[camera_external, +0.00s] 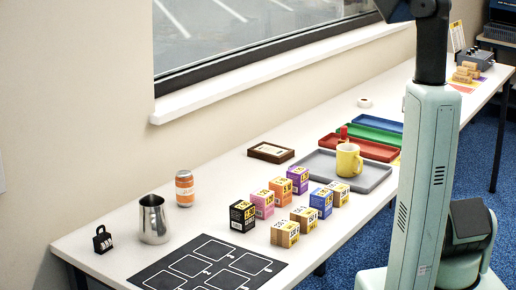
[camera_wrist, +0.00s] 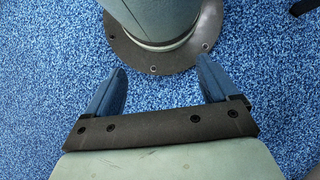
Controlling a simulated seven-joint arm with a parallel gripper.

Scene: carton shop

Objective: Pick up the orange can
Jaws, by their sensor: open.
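The orange can (camera_external: 185,188) stands upright on the white table, near its left part by the wall. It has an orange body with a pale band and a silvery top. A metal pitcher stands just in front of it, to its left. My gripper (camera_wrist: 160,88) shows in the wrist view, with two blue fingers spread apart and nothing between them. Below it are the blue carpet and my own round base. The can is not in the wrist view, and my gripper is not visible in the external view, so it is away from the can.
The metal pitcher (camera_external: 154,220) and a black padlock (camera_external: 102,240) stand near the can. Several small cartons (camera_external: 264,204) stand to its right. A black marked mat (camera_external: 150,274) lies in front. A grey tray (camera_external: 376,180) holds a yellow mug (camera_external: 348,160). The window sill (camera_external: 200,103) runs behind.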

